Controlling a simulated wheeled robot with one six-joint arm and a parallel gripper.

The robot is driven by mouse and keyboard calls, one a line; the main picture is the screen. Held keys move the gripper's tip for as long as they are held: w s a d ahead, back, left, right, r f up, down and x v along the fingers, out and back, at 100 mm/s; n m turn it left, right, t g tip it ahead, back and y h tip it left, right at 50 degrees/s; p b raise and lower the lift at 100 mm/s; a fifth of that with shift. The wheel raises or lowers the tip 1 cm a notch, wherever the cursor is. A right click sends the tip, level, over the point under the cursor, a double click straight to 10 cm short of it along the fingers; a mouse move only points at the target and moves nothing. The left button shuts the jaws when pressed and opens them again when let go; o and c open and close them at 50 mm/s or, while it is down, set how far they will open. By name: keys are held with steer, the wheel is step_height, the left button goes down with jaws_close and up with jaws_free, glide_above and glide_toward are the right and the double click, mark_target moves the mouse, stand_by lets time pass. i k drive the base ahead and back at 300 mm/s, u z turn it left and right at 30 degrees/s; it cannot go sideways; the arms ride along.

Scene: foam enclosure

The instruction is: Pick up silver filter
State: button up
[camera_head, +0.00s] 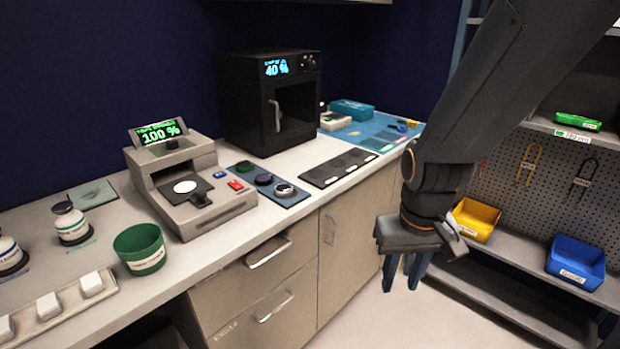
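A small round silver filter (284,189) sits at the right end of a blue mat (296,199) on the counter. A purple round piece (264,179) and a dark round piece (245,168) are in a row to its left on the same mat. My gripper (401,284) hangs fingers down in front of the counter, to the right of and apart from the silver filter. Its two blue-grey fingers stand apart, with nothing seen between them.
A beige machine (190,185) reading 100 % stands left of the mat. A black oven-like box (268,100) reading 40 % stands behind. A dark slotted strip (338,168) lies to the right. A green cup (140,249) is at left. Yellow (475,220) and blue (576,263) bins sit on the right shelf.

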mark_target(283, 190)
steer(key=u, duration=0.2)
steer(key=i, duration=1.1)
steer(key=u, duration=0.65)
